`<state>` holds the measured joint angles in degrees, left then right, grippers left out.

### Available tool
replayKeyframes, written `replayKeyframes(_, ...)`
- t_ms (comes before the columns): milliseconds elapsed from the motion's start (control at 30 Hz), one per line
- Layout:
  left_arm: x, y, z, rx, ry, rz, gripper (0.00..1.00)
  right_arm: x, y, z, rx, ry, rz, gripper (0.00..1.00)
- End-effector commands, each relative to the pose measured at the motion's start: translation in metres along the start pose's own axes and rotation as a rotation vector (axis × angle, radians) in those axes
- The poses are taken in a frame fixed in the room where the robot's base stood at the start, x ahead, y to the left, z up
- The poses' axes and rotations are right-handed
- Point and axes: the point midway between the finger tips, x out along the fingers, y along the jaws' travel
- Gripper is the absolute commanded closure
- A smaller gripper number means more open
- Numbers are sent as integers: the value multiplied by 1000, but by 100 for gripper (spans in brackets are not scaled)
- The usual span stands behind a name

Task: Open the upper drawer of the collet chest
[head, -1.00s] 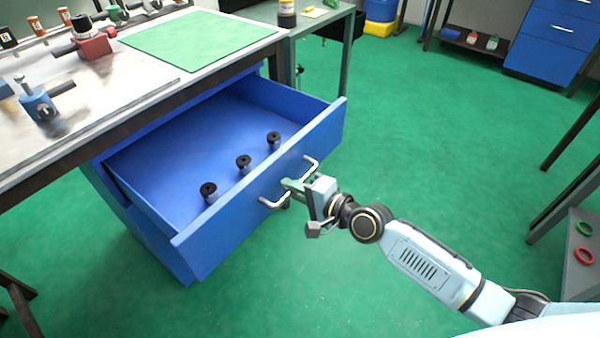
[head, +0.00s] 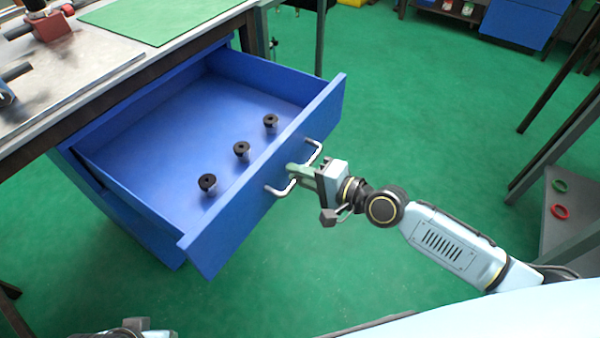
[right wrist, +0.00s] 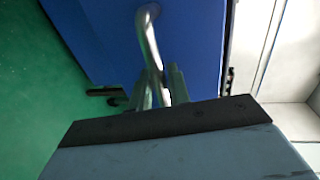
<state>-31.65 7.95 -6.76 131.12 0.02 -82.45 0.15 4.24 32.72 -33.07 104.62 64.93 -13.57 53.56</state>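The blue collet chest (head: 130,222) stands under the workbench at left in the head view. Its upper drawer (head: 235,215) is pulled far out, and the inside shows. The drawer's silver bar handle (head: 279,190) is on the front panel. My right gripper (head: 300,174) is at the middle of this handle, its fingers closed around the bar. The right wrist view shows the handle (right wrist: 148,32) running down between the fingers (right wrist: 162,88). Part of my left gripper (head: 135,326) shows at the bottom left edge; its fingers cannot be made out.
Three black-topped collets (head: 241,150) stand in a row in the drawer. The workbench (head: 75,85) with a green mat (head: 150,15) is above the chest. A grey shelf (head: 570,225) with a green and a red ring is at right. The green floor before the drawer is clear.

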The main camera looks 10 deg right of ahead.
Motion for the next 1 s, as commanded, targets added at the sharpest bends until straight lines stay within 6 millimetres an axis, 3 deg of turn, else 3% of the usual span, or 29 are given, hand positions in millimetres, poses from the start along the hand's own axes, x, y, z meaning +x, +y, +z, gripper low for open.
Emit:
replayKeyframes(100, 0, 0, 0, 0, 0, 0, 53, 0, 0, 0, 0, 0, 0, 69)
replayKeyframes(467, 0, 0, -1, 0, 3, 0, 53, -6, 0, 0, 0, 1, 1, 69)
replayKeyframes(833, 14, -1, 6, 0, -20, -1, 53, -71, 2, 0, -3, -1, 5, 69)
replayKeyframes(933, 8, -1, 3, 1, -11, -2, 53, -88, 2, 0, -3, -1, 5, 69)
replayKeyframes(1000, -7, 0, -2, 0, 12, 1, 53, -98, 3, 0, -4, -1, 5, 69)
